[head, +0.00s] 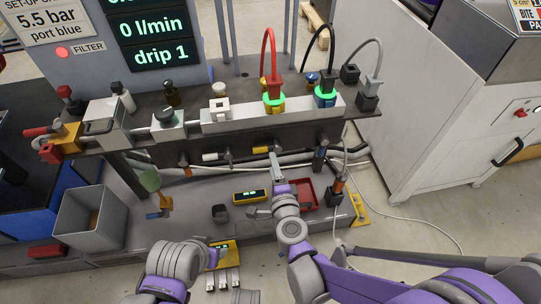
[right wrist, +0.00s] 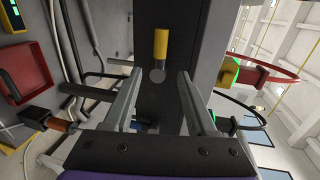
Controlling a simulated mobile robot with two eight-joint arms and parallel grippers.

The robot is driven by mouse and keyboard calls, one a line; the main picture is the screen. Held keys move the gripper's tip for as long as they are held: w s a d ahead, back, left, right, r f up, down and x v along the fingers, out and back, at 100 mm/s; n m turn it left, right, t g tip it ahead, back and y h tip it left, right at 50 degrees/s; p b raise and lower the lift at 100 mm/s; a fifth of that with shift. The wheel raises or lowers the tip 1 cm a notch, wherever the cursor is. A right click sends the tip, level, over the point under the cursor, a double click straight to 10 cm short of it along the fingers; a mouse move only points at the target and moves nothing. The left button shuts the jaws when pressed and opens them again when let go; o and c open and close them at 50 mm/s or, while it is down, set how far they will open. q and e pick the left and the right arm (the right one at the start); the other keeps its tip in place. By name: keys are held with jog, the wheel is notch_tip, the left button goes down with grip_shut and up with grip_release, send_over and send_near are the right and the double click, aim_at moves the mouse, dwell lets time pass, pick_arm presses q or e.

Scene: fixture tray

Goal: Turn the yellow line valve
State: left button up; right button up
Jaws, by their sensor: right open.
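The yellow line valve has a yellow handle (head: 262,150) on the dark front face of the bench rail. In the right wrist view the yellow handle (right wrist: 161,44) points away from a round grey pivot (right wrist: 157,75). My right gripper (head: 275,161) is in front of and just below this valve. In the right wrist view its two fingers (right wrist: 160,78) are open and apart, with the pivot between their tips and the handle just beyond. Nothing is held.
A white-handled valve (head: 212,156) sits to the left on the rail and a blue one (head: 320,155) to the right. Hoses run below. A red tray (head: 305,194), a yellow meter (head: 250,196) and a grey bin (head: 90,217) stand lower down. Cables loop above the rail.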

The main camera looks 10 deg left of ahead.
jog(key=shift+v, duration=2.3)
